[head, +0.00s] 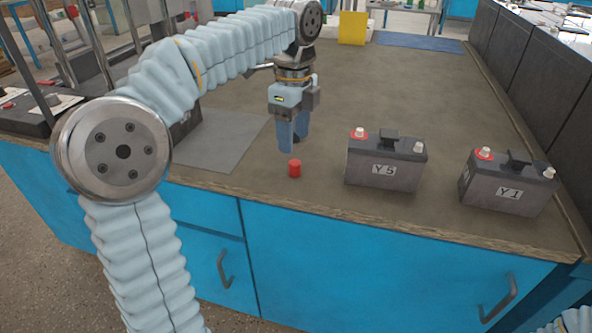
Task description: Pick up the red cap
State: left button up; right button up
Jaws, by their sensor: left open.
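The red cap (294,169) is a small red cylinder standing on the brown bench top (330,192), close to its front edge. My left gripper (293,148) points down just above and behind the cap in the head view. Its blue fingers are open, with nothing seen between them. The exact gap between the fingertips and the cap is hard to judge. My right gripper does not show; only a bit of pale blue sleeve appears at the bottom right corner.
A grey battery marked Y5 (385,171) stands right of the cap, and one marked Y1 (507,191) stands farther right. A grey mat (210,145) lies left of the gripper. A yellow block (352,28) and a blue mat (418,42) are at the back.

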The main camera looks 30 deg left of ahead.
aim_at(295, 162)
pick_arm(q)
notch_tip(295, 162, down, 6)
jog(key=shift+d+f+b, duration=0.1)
jog(key=shift+b, duration=0.35)
jog(key=shift+c, duration=0.3)
grip_shut()
